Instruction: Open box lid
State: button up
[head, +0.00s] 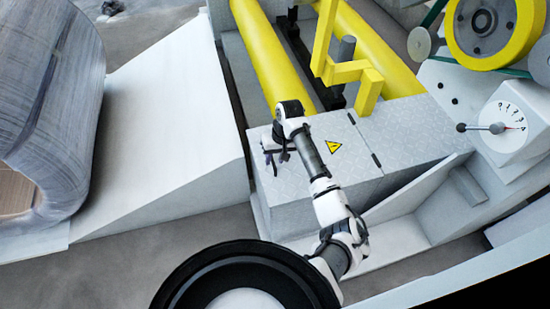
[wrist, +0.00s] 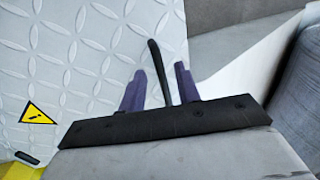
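The box (head: 312,190) is grey diamond-plate metal, and its lid (head: 340,130) lies flat and shut. A yellow warning triangle marks the lid; it also shows in the wrist view (wrist: 37,114). A thin black bar, which looks like the lid's handle (wrist: 155,58), sticks out at the lid's edge. My gripper (head: 277,165) is over the box's left edge. In the wrist view its two purple fingers (wrist: 160,85) stand apart on either side of the bar, with a gap visible on each side. The bar's lower end is hidden behind the gripper's black body.
Yellow rollers (head: 265,55) and a yellow bracket (head: 350,72) stand just behind the box. A white ramp (head: 165,130) and a wrapped coil (head: 50,100) are to the left. A dial housing (head: 510,125) and a yellow wheel are at right.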

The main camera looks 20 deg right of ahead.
jog(key=shift+f, duration=0.3)
jog(key=shift+a, duration=0.1)
grip_shut()
jog(key=shift+r, duration=0.2)
